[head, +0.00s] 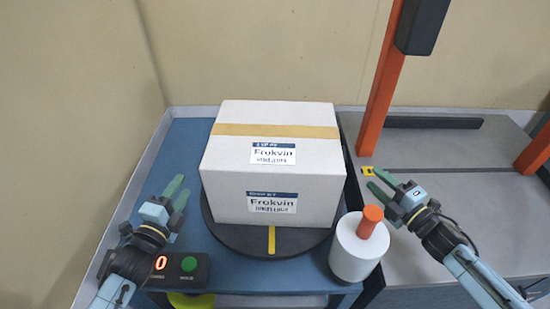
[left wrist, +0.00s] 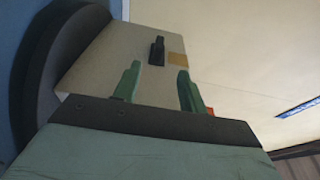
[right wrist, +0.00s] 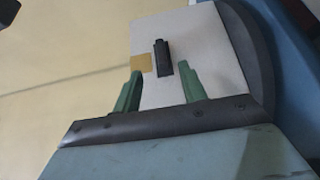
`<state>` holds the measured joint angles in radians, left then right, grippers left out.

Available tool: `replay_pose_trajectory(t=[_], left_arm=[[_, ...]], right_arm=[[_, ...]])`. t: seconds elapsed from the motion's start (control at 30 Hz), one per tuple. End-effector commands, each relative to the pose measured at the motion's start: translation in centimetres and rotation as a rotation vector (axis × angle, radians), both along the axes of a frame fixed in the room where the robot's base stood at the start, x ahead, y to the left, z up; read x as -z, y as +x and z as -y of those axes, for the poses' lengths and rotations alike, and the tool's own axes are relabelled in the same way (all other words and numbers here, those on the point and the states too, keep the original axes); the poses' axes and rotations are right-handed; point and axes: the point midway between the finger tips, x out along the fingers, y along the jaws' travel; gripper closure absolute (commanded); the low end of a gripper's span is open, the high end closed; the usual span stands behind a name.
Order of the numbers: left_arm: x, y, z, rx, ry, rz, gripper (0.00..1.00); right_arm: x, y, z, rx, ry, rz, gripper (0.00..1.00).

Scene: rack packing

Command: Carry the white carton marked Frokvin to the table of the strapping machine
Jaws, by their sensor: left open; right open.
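The white carton marked Frokvin (head: 232,183) sits on a dark round turntable (head: 240,236), with a tan tape strip over its top. Its left side (left wrist: 108,62) shows a dark handle slot or grip in the left wrist view, and its right side (right wrist: 195,40) shows a similar one in the right wrist view. My left gripper (head: 178,192) is open and empty, left of the carton and apart from it. My right gripper (head: 375,183) is open and empty, right of the carton and apart from it. The strapping machine's grey table (head: 450,215) lies to the right.
An orange post (head: 383,90) of the machine's arch rises behind my right gripper. A white cylinder with an orange top (head: 355,255) stands at the blue bench's front right. A control box with a red display and green button (head: 190,265) sits front left.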

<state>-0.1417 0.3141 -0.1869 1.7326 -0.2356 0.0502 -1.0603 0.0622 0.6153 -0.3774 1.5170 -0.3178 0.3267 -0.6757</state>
Motion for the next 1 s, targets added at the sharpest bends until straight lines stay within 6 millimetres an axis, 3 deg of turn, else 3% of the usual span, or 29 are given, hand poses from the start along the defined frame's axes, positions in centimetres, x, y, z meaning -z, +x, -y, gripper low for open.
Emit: replay_pose_trajectory(t=[0.37,1.0], left_arm=[[-0.1,0.9,0.2,-0.001,-0.002,0.000,0.58],[-0.1,11.4,2.9,-0.001,-0.003,-0.002,0.58]], right_arm=[[-0.1,0.8,-0.5,0.002,0.003,-0.002,0.58],[-0.1,10.2,-6.0,0.002,0.003,-0.002,0.58]])
